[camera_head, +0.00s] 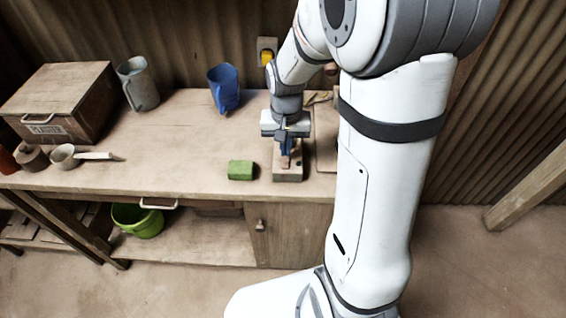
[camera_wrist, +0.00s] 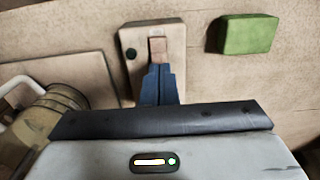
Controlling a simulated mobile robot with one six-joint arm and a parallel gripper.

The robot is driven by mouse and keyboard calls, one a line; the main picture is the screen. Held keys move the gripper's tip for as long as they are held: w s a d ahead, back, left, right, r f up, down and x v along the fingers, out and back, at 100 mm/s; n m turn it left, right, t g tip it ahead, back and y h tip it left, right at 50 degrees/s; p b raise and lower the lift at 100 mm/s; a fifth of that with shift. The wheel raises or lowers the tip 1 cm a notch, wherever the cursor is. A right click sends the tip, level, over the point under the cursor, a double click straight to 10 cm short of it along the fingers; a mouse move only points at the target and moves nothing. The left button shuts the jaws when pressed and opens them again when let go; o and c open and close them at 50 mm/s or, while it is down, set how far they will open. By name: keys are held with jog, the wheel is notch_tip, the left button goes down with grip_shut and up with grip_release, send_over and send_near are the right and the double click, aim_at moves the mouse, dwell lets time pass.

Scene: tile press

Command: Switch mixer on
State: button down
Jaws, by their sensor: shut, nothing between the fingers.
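A pale block-shaped device (camera_head: 288,177) stands on the bench below my gripper (camera_head: 286,152). In the wrist view the device (camera_wrist: 174,40) has a reddish-brown rocker or lever piece (camera_wrist: 157,48) and a black round knob (camera_wrist: 130,54) beside it. My gripper (camera_wrist: 158,72) is shut and empty, its blue fingertips together at the near end of the reddish piece. I cannot tell whether they touch it. Whether this device is the mixer's switch, and its setting, is unclear.
A green block (camera_head: 240,170) lies left of the device. A blue jug (camera_head: 224,88), a grey jug (camera_head: 138,84) and a plaster box (camera_head: 62,100) stand farther left. A yellow switch (camera_head: 266,58) is on the wall. A flat board (camera_wrist: 85,76) and brownish cylinder (camera_wrist: 42,115) lie nearby.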

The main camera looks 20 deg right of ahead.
jog(key=shift+f+b, duration=0.6)
jog(key=shift+f, duration=0.25)
jog(key=shift+r, duration=0.1)
jog(key=shift+r+p, duration=2.7)
jog(key=shift+r, duration=0.85)
jog(key=shift+f, duration=0.1)
jog(key=s+r+n+t, duration=0.3)
jog(key=s+r, duration=0.7)
jog(key=s, duration=0.4)
jog(key=shift+s+a+r+n, duration=0.2)
jog(key=shift+s+r+n, duration=0.1)
jog(key=shift+r, duration=0.1)
